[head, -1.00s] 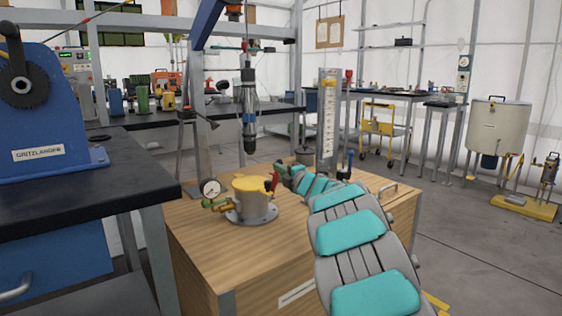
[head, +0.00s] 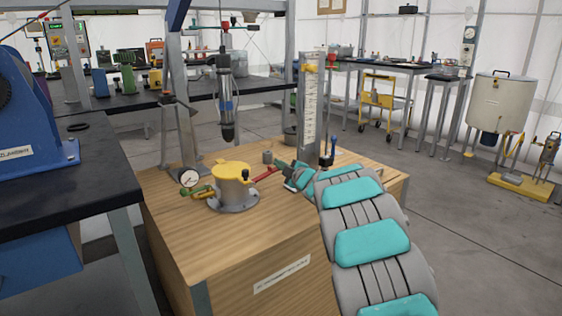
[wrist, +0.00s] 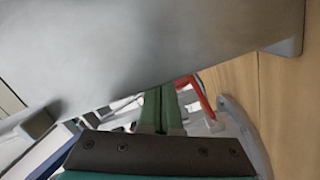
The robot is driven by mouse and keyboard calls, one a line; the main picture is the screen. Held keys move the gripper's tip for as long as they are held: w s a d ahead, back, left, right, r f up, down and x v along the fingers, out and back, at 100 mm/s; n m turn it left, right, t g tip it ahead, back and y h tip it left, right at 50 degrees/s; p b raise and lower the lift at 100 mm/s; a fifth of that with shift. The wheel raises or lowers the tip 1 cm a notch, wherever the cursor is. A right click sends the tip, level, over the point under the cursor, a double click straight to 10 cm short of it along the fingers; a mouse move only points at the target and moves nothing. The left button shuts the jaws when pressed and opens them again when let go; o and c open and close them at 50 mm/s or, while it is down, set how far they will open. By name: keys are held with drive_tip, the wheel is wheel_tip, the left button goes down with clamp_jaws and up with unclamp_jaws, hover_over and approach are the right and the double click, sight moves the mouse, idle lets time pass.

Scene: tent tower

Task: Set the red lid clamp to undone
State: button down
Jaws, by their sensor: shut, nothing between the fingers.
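The small pot (head: 233,190) with a yellow lid stands on the wooden cabinet top. Its red lid clamp (head: 266,174) shows as a red lever sticking out to the right of the pot, lying low and slightly raised at its outer end. My gripper (head: 281,165) is just beyond the lever's outer end, small in the head view. In the wrist view my gripper (wrist: 161,110) has its two green fingers together with nothing between them. The red clamp (wrist: 198,95) shows just beside the fingertips there; whether they touch I cannot tell. A large grey surface hides much of that view.
A round gauge (head: 189,178) and a green-handled valve (head: 197,191) are at the pot's left. A clear scaled column (head: 311,110) stands behind my arm. The front of the wooden top (head: 215,240) is clear. A dark bench (head: 75,165) is at left.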

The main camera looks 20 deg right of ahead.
drive_tip(key=shift+w+d+f+b, duration=0.1)
drive_tip(key=shift+d+f+b, duration=0.15)
drive_tip(key=shift+f, duration=0.3)
drive_tip(key=shift+w+d+f+b, duration=0.1)
drive_tip(key=shift+f+b, duration=0.1)
drive_tip(key=shift+f, duration=0.35)
drive_tip(key=shift+s+d+f, duration=0.1)
drive_tip(key=shift+s+f, duration=0.05)
